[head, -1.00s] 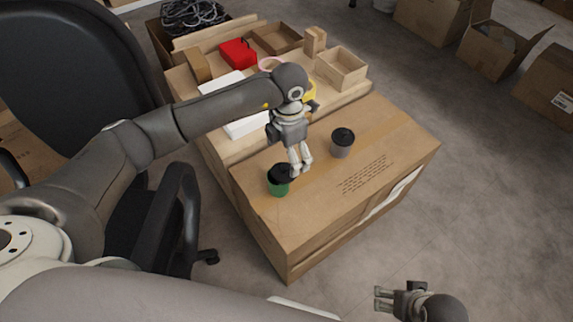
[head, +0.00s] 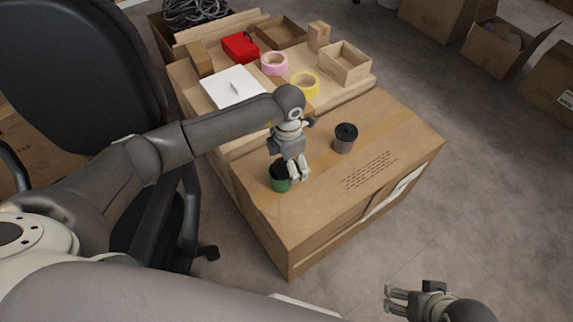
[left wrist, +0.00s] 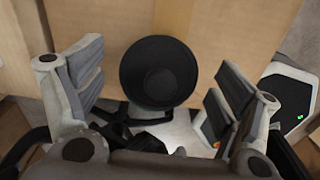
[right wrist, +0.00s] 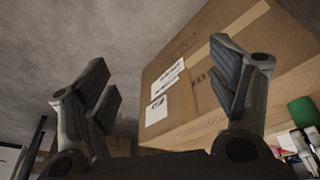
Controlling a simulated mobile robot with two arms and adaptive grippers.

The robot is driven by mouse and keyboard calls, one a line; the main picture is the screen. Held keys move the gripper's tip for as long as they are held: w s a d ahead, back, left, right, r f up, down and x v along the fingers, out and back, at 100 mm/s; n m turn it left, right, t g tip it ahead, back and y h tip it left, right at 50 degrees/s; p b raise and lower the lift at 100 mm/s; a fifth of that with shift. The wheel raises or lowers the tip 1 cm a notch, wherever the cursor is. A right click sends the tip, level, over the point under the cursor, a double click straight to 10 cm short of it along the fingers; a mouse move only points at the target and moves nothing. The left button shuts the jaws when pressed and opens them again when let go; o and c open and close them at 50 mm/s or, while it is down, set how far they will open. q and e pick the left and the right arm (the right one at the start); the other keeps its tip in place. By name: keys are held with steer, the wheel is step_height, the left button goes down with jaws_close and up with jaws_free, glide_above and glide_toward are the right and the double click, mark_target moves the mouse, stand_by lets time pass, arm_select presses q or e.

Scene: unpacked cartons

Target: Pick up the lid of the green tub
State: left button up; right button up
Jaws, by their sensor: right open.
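The green tub (head: 281,185) stands upright near the left edge of the large carton. Its black lid (head: 276,170) is on it, partly hidden by my left gripper (head: 298,175). In the left wrist view the round black lid (left wrist: 158,72) lies between the spread fingers of my left gripper (left wrist: 157,85), with a gap on each side. That gripper is open and holds nothing. My right gripper (head: 389,300) is low at the bottom right of the head view, away from the carton. In the right wrist view its fingers (right wrist: 168,75) are apart and empty.
A grey tub with a black lid (head: 345,139) stands to the right on the carton (head: 310,222). Behind are a white box (head: 233,86), pink tape (head: 274,63), yellow tape (head: 304,85), a red box (head: 240,46) and an open wooden box (head: 345,64). An office chair (head: 75,70) stands left.

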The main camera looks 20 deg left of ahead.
arm_select(q)
steer(key=c, duration=0.6)
steer(key=shift+r, duration=0.1)
steer(key=shift+c, duration=0.2)
